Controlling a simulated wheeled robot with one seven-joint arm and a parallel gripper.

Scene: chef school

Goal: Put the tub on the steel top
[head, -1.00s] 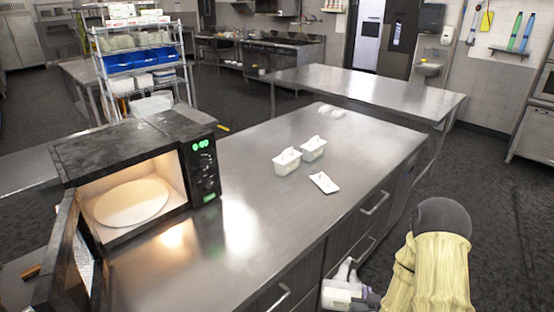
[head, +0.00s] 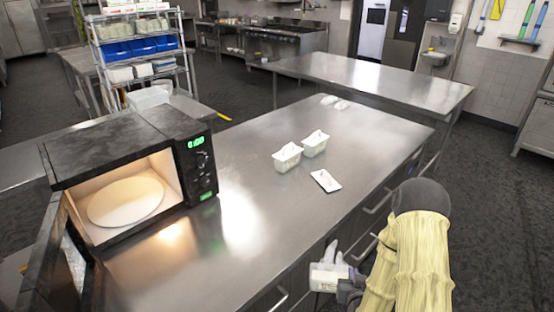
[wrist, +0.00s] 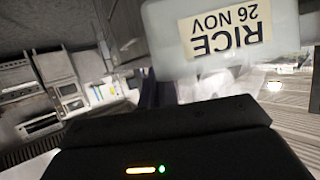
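A pale tub (head: 325,278) is held in my gripper (head: 334,268) at the front edge of the steel top (head: 260,210), beside the drawer fronts. In the wrist view the tub (wrist: 275,20) fills the upper right, with a label reading RICE 26 NOV upside down. The fingers are largely hidden there behind the dark gripper housing. Two similar white tubs (head: 287,157) (head: 315,143) stand on the steel top, with a small white card (head: 326,180) lying in front of them.
An open, lit microwave (head: 130,180) takes up the left of the counter, its door swung toward me. Small white items (head: 335,102) lie at the far end. Bare steel lies between the microwave and the card. Another steel table (head: 370,85) stands behind.

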